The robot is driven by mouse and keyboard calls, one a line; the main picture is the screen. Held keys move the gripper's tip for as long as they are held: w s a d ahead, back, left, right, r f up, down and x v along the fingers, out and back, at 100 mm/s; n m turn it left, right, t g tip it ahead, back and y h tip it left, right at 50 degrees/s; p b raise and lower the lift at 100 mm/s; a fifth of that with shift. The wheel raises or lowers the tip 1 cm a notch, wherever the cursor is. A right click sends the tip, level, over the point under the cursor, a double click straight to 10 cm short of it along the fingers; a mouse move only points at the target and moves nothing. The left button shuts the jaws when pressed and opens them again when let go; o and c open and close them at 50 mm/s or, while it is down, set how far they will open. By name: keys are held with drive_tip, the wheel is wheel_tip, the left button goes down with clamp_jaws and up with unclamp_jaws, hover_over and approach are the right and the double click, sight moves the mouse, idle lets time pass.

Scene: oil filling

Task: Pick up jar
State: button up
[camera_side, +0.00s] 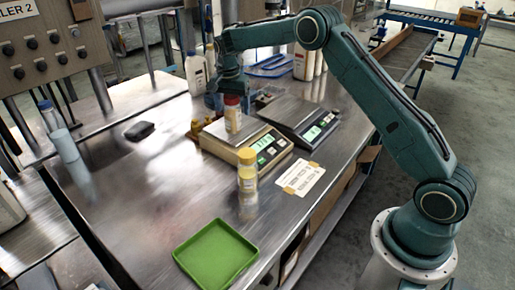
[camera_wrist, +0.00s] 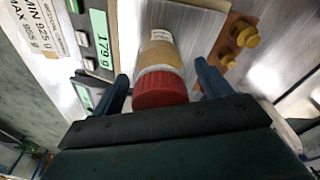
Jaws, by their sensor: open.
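A clear jar (camera_side: 233,121) with a red lid stands upright on the pan of the beige scale (camera_side: 222,147). In the wrist view the red lid (camera_wrist: 160,88) is between the two fingers of my gripper (camera_wrist: 163,80), with a gap on each side. My gripper (camera_side: 231,92) is open and comes down over the jar from above. A second jar (camera_side: 247,182) with a yellow lid stands on the table in front of the scale. The beige scale's display (camera_wrist: 101,38) appears to read 179 g.
A darker scale (camera_side: 305,121) stands right of the beige one. A green tray (camera_side: 215,253) lies at the table's front, near a label card (camera_side: 299,179). A white bottle (camera_side: 196,72) stands behind. Brass fittings (camera_wrist: 238,38) show beside the jar. The table's left middle is mostly clear.

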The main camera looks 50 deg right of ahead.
idle(0.3)
drive_tip(key=c, duration=1.6)
drive_tip(key=shift+r, duration=5.05)
